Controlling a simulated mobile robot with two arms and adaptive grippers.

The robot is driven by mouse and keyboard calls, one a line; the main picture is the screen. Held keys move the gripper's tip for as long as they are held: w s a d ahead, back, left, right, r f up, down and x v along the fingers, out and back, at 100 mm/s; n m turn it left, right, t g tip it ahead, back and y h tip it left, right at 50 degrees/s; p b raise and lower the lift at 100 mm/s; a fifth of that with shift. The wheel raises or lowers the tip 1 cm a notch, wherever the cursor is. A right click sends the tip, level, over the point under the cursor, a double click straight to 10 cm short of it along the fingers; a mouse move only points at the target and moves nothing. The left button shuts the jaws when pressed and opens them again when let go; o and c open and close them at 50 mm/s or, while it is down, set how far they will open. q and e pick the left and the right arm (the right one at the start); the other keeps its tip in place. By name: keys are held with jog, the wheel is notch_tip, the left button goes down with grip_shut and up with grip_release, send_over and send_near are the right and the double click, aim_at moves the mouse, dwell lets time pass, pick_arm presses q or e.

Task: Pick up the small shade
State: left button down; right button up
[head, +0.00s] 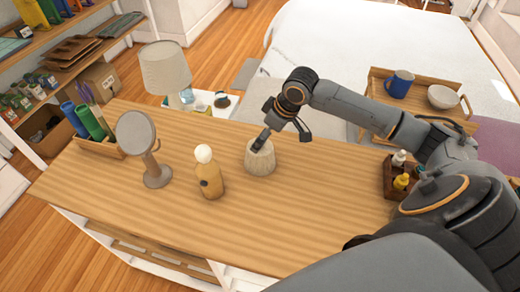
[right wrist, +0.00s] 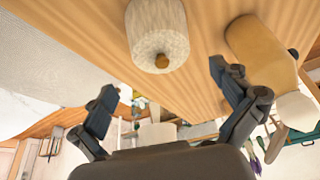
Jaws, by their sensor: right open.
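The small shade (head: 261,160) is a pale, ribbed, rounded piece standing on the wooden tabletop (head: 300,220), near its far edge. It also shows in the right wrist view as a whitish textured cylinder (right wrist: 155,28) with a small brown knob on its end. My right gripper (head: 282,137) is at the shade; one finger overlaps its top in the head view. In the right wrist view its fingers (right wrist: 167,92) are spread wide with nothing between them, and the shade lies beyond the fingertips. I cannot tell whether a finger touches it. My left gripper is not in view.
A tan bottle with a white round cap (head: 210,178) and a round mirror (head: 145,150) stand left of the shade. A small dark caddy with bottles (head: 391,190) is at the right. A larger lamp (head: 166,70) stands behind. The table's front middle is clear.

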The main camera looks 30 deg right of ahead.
aim_at(263, 164)
jog(key=x, duration=0.5)
jog(key=shift+d, duration=0.1)
jog(key=shift+f+p, duration=0.15)
jog(key=shift+p, duration=0.3)
jog(key=x, duration=0.2)
jog(key=p+x, duration=0.1)
jog(key=x, duration=0.1)
jog(key=shift+a+f, duration=0.3)
jog(key=shift+f, duration=0.1)
jog(key=shift+s, duration=0.1)
jog(key=c, duration=0.9)
